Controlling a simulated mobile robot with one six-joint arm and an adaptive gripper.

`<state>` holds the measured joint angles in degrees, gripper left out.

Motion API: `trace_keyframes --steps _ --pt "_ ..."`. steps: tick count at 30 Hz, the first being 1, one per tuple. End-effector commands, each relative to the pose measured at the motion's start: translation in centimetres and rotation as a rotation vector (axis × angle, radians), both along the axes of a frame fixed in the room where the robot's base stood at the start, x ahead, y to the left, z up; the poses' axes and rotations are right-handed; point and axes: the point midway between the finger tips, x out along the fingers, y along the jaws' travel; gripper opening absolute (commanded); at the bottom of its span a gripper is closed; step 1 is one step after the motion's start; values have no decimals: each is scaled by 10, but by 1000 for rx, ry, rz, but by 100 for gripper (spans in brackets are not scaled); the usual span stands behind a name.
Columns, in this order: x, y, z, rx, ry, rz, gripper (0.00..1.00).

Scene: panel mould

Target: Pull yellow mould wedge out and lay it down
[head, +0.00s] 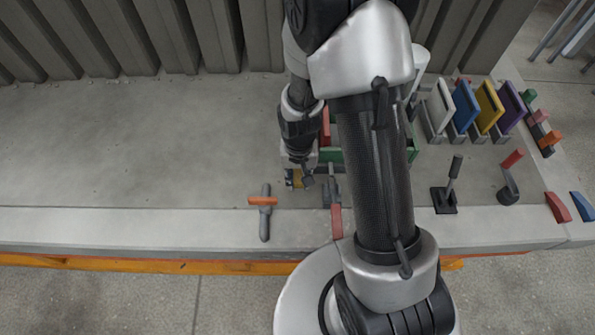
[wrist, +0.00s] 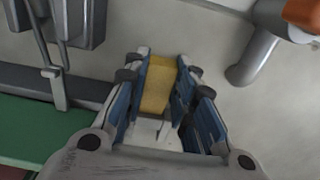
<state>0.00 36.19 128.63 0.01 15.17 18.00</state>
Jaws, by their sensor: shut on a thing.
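The yellow mould wedge (wrist: 158,86) is between the blue-padded fingers of my gripper (wrist: 163,92) in the wrist view, and the fingers are shut on it. In the head view my gripper (head: 299,180) is low over the concrete slab, left of my arm's thick link. A small yellow part of the wedge (head: 291,178) shows there. Whether the wedge touches the slab is hard to tell. Its lower end is hidden by the fingers.
An orange-handled tool (head: 263,202) lies just in front of my gripper. A red-handled tool (head: 336,219) lies to the right. A green-sided box (head: 330,155) stands behind, partly hidden by my arm. Coloured panels (head: 465,105) stand at the right. The slab's left side is clear.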

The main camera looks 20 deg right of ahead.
Motion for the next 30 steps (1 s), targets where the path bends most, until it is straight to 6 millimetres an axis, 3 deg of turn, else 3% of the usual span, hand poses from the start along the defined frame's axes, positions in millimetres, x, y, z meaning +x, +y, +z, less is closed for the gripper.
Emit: trace_keyframes --steps 30 --pt "-47 15 0 0 1 1 0"
